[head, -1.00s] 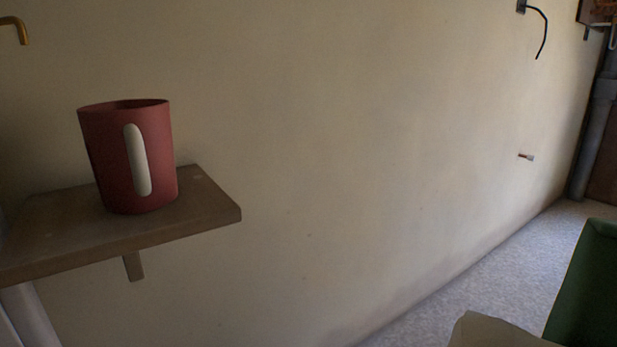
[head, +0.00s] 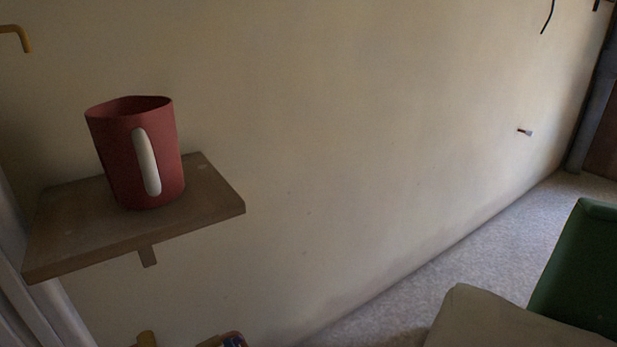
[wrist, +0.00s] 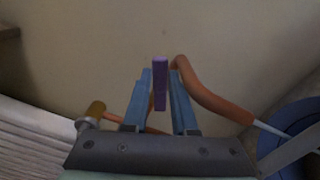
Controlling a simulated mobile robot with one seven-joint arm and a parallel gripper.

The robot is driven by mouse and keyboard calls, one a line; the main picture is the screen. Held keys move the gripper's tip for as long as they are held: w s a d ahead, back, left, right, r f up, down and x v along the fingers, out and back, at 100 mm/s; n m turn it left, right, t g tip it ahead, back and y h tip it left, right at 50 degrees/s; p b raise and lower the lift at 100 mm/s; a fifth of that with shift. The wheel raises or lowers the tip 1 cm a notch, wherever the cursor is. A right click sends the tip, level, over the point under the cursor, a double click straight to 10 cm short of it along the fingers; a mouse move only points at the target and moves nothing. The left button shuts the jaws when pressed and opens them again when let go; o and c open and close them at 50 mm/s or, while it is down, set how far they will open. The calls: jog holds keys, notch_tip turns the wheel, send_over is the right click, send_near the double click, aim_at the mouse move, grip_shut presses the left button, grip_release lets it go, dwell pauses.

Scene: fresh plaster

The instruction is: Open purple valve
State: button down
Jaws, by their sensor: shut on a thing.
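The purple valve's handle (wrist: 160,82) shows in the wrist view as a narrow upright bar. My gripper (wrist: 160,76) has its two blue fingers on either side of this bar and is shut on it. The bar's top end sticks out a little past the fingertips. The valve's body and the lower part of the handle are hidden behind the fingers. An orange curved pipe (wrist: 206,95) runs just right of the fingers. My gripper cannot be made out clearly in the head view.
A brass-coloured fitting (wrist: 94,112) is left of the fingers, beside a white ribbed surface (wrist: 32,140). A round blue thing (wrist: 290,125) is at right. In the head view, a red jug (head: 118,160) stands on a wooden wall shelf (head: 215,200). A green container (head: 580,265) stands at right.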

jog(key=shift+d+f+m, duration=0.15)
jog(key=shift+f+m, duration=0.6)
jog(key=shift+m, duration=0.45)
jog(key=shift+w+f+m, duration=0.1)
jog(key=shift+f+m, duration=0.3)
jog(key=shift+m, duration=0.8)
jog(key=c, duration=0.8)
grip_release()
jog(key=p+v, duration=0.6)
jog(key=v, duration=0.6)
jog(key=shift+p, duration=0.3)
